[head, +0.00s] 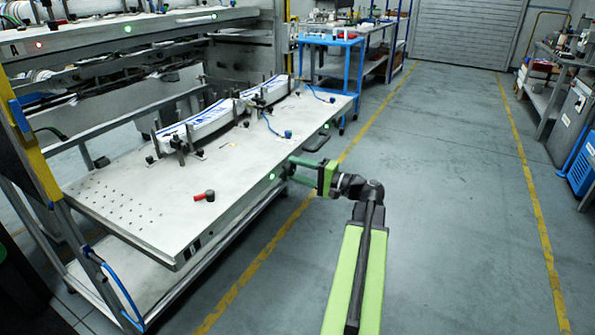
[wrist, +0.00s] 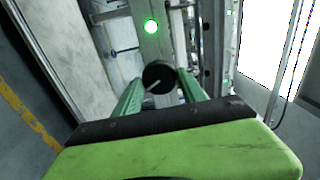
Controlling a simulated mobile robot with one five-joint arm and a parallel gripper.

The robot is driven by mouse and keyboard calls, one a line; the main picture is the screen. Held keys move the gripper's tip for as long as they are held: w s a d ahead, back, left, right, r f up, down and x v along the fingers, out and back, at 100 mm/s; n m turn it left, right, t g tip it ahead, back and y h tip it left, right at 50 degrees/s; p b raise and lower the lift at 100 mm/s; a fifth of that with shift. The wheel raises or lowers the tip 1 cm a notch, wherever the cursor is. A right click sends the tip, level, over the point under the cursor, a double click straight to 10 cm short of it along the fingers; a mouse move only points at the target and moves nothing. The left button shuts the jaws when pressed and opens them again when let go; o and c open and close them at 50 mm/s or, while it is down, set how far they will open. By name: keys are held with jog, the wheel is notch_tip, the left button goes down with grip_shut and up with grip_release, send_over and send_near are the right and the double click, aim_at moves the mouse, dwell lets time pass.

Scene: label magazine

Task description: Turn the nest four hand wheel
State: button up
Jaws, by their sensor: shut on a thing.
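In the wrist view a round black hand wheel (wrist: 157,70) with a pale line on its face sits between the tips of my gripper (wrist: 159,84). The two green fingers are shut on it from both sides. In the head view my gripper (head: 292,170) reaches to the front edge of the white table (head: 130,225); the hand wheel there is too small or hidden to make out. I cannot read any nest number on it. A lit green lamp (wrist: 151,26) is just beyond the wheel in the wrist view.
The table carries long white label stacks (head: 200,123) between dark clamps, and a red-handled knob (head: 205,196) near its front. A dark flat bracket (head: 316,143) juts from the edge beyond my gripper. A blue cart (head: 332,42) stands behind. The floor (head: 440,150) at right is clear.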

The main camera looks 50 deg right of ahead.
jog(key=o, duration=1.4)
jog(key=shift+c, duration=0.2)
jog(key=shift+s, duration=0.1)
jog(key=v, duration=1.7)
jog(key=shift+s, duration=0.1)
